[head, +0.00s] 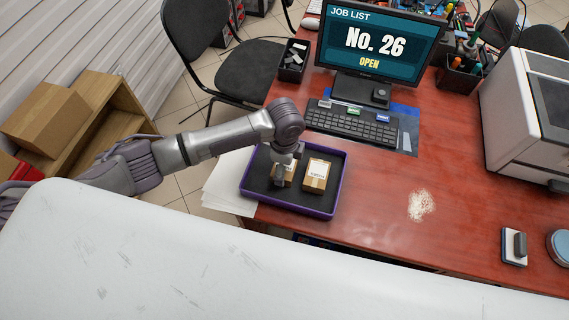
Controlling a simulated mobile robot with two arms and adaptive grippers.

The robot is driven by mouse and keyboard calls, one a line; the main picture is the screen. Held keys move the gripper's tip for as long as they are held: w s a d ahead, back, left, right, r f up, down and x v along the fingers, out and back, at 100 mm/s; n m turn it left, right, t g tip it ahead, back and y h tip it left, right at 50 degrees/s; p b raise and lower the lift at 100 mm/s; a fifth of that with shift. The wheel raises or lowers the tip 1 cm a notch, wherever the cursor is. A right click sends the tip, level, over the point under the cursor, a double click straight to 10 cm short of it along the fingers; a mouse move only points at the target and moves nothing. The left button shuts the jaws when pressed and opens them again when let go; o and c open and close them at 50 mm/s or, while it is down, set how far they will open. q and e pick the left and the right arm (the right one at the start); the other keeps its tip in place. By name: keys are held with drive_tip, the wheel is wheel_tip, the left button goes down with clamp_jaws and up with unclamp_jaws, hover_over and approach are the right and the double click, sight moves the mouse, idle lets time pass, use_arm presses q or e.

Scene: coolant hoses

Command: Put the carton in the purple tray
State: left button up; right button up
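The purple tray (337,186) with a dark inside lies on the red desk near its front left edge. A small brown carton (316,175) with a white label sits in the right part of the tray. A second brown carton (290,177) is in or just above the left part, partly hidden by my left gripper. My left gripper (280,182) points down over the tray at this second carton. Whether its fingers are shut on it cannot be made out. My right gripper is not in view.
A keyboard (352,124) and a monitor (374,45) stand behind the tray. White papers (230,184) lie to its left. A pale spill (421,205) marks the desk to the right. A printer-like machine (530,115) stands at the far right. A large white surface (180,260) covers the front.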

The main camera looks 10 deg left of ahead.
use_arm(q)
drive_tip(key=shift+o, duration=0.4)
drive_tip(key=shift+r, duration=0.5)
wheel_tip(320, 180, up, 11)
drive_tip(key=shift+r+b, duration=0.15)
drive_tip(key=shift+b, duration=0.25)
